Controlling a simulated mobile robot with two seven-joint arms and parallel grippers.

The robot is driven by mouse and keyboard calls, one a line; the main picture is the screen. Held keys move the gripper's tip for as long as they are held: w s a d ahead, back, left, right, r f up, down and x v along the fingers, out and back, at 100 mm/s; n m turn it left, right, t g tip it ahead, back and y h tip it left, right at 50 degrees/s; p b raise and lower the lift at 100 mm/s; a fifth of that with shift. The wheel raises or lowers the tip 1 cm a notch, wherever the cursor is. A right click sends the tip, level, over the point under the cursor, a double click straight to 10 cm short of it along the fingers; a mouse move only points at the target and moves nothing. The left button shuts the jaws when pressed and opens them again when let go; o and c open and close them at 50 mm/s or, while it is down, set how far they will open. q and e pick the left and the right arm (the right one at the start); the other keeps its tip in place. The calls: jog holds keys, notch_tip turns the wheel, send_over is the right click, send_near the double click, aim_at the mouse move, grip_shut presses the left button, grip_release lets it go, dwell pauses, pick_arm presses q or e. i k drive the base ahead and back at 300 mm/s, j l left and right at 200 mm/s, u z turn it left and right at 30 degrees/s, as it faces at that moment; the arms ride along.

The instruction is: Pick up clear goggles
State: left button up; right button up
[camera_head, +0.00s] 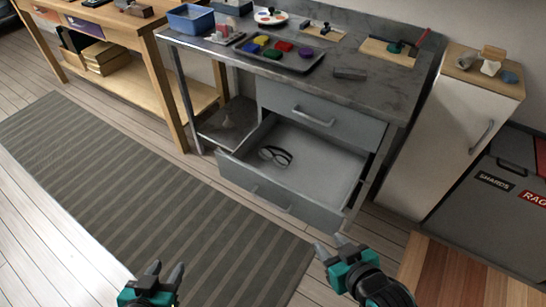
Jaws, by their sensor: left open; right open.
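A pair of goggles (275,155) with dark-looking rims lies in the left part of a pulled-out lower drawer (322,170) of the grey workbench. The drawer is otherwise bare as far as I can see. My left gripper (165,274) is open and empty at the bottom of the view, over the floor near the striped rug. My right gripper (330,247) is open and empty, in front of the drawer and to its right. Both grippers are well apart from the goggles.
The grey workbench top (388,88) holds a blue bin (190,19), a tray of coloured pieces (277,53) and a grey block (350,73). A closed drawer (315,112) sits above the open one. A white cabinet (441,140) stands to the right. The striped rug (130,180) is clear.

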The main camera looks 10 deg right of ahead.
aim_at(282, 162)
jog(key=i+j+z, duration=0.2)
jog(key=j, duration=0.25)
jog(key=j+z, duration=0.25)
jog(key=j, duration=0.15)
jog(key=i+j+z, duration=0.1)
jog(key=j, duration=0.2)
jog(key=i+j+z, duration=0.25)
jog(key=j, duration=0.35)
jog(key=i+j, duration=0.2)
jog(key=i, duration=0.15)
jog(key=i+j+z, duration=0.1)
jog(key=i, duration=0.3)
jog(key=j, duration=0.1)
